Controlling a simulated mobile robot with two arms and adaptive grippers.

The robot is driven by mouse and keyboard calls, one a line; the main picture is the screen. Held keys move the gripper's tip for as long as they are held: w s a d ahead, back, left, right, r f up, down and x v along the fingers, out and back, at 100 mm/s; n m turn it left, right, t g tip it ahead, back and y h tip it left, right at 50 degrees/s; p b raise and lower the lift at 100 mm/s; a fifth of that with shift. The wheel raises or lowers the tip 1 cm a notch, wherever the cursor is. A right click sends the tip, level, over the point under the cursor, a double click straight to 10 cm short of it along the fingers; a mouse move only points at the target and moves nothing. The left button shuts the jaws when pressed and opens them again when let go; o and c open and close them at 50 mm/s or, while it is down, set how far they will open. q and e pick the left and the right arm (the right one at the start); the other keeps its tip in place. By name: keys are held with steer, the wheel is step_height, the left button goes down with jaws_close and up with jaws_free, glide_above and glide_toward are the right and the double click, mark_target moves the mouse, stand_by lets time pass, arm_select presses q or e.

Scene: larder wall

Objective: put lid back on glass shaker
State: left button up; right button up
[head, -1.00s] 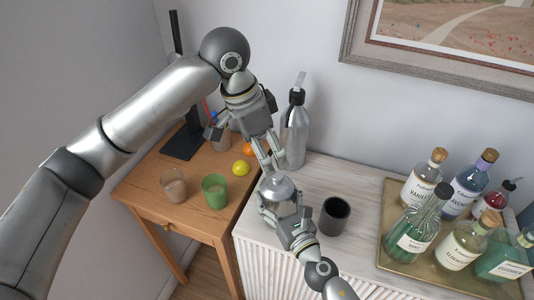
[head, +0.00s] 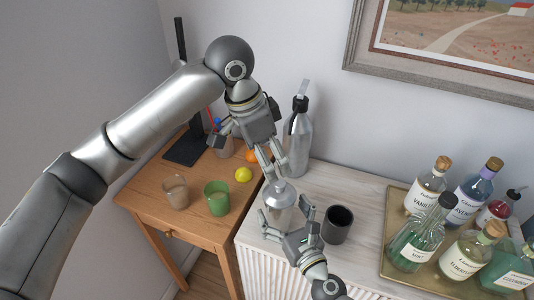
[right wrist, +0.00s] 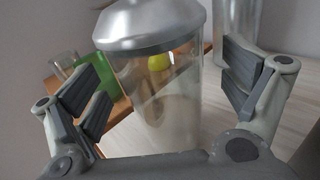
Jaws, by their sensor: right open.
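The glass shaker (head: 281,218) stands upright on the white cabinet top, and its clear body (right wrist: 160,100) fills the middle of the right wrist view. The silver domed lid (head: 280,192) sits on its mouth with no clear gap; it also shows in the right wrist view (right wrist: 150,28), its top cut off. My left gripper (head: 273,171) points down with its fingertips at the lid's top; whether they grip it is unclear. My right gripper (head: 288,222) is open, its fingers spread on either side of the shaker's near side and apart from the glass.
A dark cup (head: 337,224) stands close right of my right gripper. A tall metal bottle (head: 299,140) stands behind the shaker. A gold tray (head: 395,220) with several bottles is at right. A wooden table (head: 150,190) with glasses and a lemon (head: 243,174) is at left.

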steer(key=v, duration=1)
